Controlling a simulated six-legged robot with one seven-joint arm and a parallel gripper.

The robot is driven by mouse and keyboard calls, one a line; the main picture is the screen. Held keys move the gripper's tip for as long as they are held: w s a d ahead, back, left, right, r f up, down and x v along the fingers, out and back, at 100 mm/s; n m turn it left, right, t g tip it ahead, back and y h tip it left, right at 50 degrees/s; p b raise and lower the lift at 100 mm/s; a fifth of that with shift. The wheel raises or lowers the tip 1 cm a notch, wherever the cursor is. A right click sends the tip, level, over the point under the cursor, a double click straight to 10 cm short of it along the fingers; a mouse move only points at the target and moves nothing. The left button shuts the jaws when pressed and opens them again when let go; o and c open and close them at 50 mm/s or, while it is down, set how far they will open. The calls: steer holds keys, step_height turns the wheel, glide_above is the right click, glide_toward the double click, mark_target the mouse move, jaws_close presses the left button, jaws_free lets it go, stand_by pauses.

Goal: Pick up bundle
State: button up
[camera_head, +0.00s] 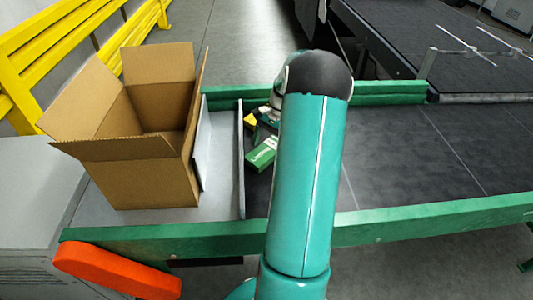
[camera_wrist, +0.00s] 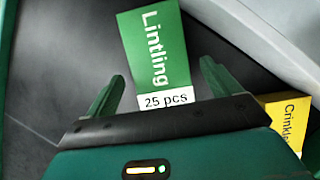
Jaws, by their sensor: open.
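I cannot tell how high above the bundle the fingers are. In the head view the green bundle (camera_head: 262,155) lies on the belt near the metal divider, left of my teal arm. A yellow bundle marked "Crinkle" (camera_wrist: 287,113) is partly hidden at the right of the wrist view; it also shows behind the green one in the head view (camera_head: 250,121).
An open, empty-looking cardboard box (camera_head: 150,185) stands left of the thin metal divider (camera_head: 241,160). Green rails (camera_head: 400,222) edge the dark conveyor belt (camera_head: 430,150), whose right part is clear. Yellow barriers (camera_head: 60,45) stand at the back left.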

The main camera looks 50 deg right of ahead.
steer(key=shift+a+f, duration=0.15)
steer(key=shift+f, duration=0.25)
steer(key=c, duration=1.1)
steer(key=shift+r, duration=0.1)
steer(key=shift+c, duration=0.2)
